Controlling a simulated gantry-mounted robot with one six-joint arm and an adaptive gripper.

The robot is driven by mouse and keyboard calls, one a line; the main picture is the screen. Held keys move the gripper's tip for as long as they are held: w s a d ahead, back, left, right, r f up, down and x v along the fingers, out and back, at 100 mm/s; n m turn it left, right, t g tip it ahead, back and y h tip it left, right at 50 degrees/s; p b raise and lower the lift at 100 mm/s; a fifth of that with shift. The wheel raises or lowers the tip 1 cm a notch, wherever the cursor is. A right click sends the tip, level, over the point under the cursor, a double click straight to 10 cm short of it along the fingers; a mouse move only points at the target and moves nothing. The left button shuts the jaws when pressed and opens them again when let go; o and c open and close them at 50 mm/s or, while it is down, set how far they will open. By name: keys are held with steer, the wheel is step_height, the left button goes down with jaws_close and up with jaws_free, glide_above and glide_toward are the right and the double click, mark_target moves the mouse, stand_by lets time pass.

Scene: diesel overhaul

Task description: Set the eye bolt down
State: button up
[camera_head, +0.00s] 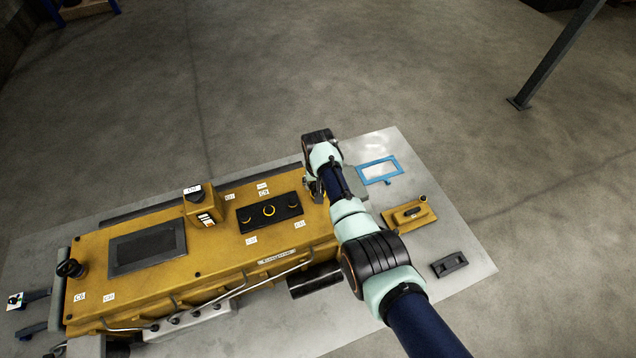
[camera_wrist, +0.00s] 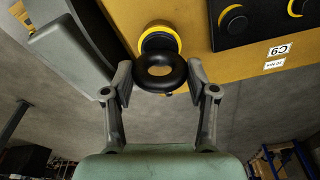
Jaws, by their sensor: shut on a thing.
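The eye bolt (camera_wrist: 160,88) shows in the wrist view as a black ring between my fingertips. My gripper (camera_wrist: 160,76) is shut on it, with one finger at each side of the ring. Behind the ring is a round yellow-rimmed part (camera_wrist: 158,38) at the edge of the yellow engine block (camera_wrist: 180,15). I cannot tell whether the bolt touches it. In the head view my gripper (camera_head: 316,190) is at the right end of the engine block (camera_head: 215,265), and my arm hides most of it; the held bolt cannot be made out there.
The engine block lies on a grey table (camera_head: 470,270). Right of my arm are a blue frame (camera_head: 361,172), a yellow plate with a dark slot (camera_head: 392,220) and a black block (camera_head: 449,264). Another black ring (camera_head: 71,268) stands at the block's left end. Bare table lies between these parts.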

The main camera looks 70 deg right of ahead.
steer(key=m, duration=0.3)
steer(key=shift+m+b, duration=0.3)
steer(key=m, duration=0.1)
steer(key=m+g+b, duration=0.1)
steer(key=shift+w+f+m, duration=0.1)
steer(key=shift+f+m, duration=0.15)
steer(key=shift+m, duration=0.15)
steer(key=o, duration=1.4)
steer(key=shift+r, duration=0.15)
